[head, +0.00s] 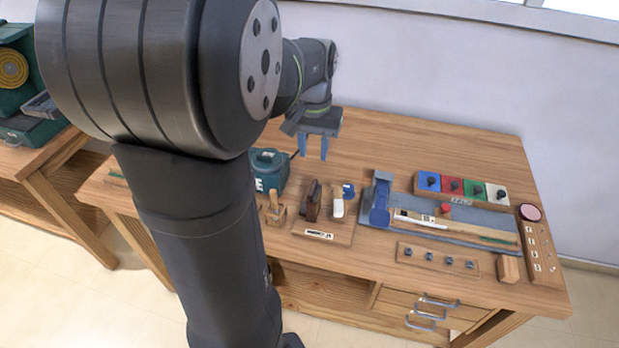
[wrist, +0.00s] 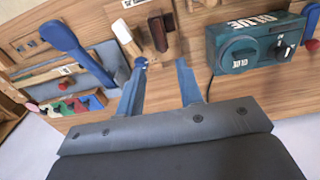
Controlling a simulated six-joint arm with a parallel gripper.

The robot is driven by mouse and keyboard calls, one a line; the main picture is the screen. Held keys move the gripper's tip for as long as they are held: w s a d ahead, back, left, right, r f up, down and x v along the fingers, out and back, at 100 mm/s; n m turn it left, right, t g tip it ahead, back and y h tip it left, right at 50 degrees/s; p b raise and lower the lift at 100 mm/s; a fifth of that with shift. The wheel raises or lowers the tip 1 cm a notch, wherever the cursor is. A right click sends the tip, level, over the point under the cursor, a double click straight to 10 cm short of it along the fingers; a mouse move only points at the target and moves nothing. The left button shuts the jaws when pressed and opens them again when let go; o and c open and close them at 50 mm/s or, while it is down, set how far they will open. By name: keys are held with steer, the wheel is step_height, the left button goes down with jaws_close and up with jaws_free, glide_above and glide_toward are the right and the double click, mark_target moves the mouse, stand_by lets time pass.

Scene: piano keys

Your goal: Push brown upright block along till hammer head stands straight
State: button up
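A dark brown upright block (head: 313,201) stands on a small wooden board near the middle of the bench; it also shows in the wrist view (wrist: 157,32). Beside it on the right in the head view is a white-and-wood piece (head: 338,205), seen in the wrist view too (wrist: 126,37); it may be the hammer, but its tilt is unclear. A small blue part (head: 348,191) sits behind it. My gripper (head: 313,152) is open and empty above the bench, behind the block and apart from it. Its two blue fingers (wrist: 160,85) are spread in the wrist view.
A teal glue pot (head: 268,170) and a small wooden piece (head: 274,208) stand left of the board. The back of the bench is clear.

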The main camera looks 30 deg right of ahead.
mark_target(313, 187)
step_height(313, 187, down, 12)
steer(key=shift+r, duration=0.15)
steer(key=shift+c, duration=0.4)
jaws_close()
